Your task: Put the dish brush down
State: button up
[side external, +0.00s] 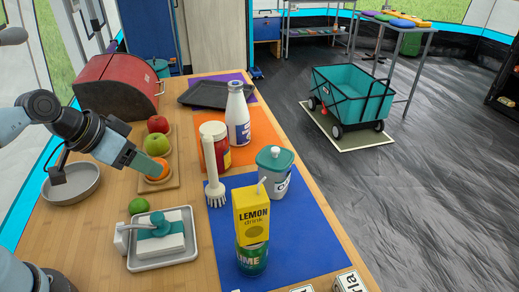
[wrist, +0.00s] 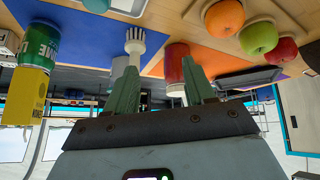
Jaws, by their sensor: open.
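A jar (side external: 214,147) and bottle (side external: 238,115) stand behind the brush. A teal-lidded canister (side external: 274,172) and lemon carton (side external: 252,213) on a green can (side external: 251,257) stand to its right. A tray (side external: 190,250) and lime (side external: 139,206) lie in front of my gripper.

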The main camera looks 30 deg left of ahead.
jog(key=shift+s+a+r+n+t+y, duration=0.15)
jog(key=shift+a+r+n+y, duration=0.15)
jog(key=shift+a+n+y, duration=0.2)
jog(key=shift+w+a+r+n+t+y, duration=0.15)
jog(key=shift+a+r+n+y, duration=0.2)
jog(key=shift+n+y, duration=0.2)
jog(key=shift+s, duration=0.1)
dwell(0.6)
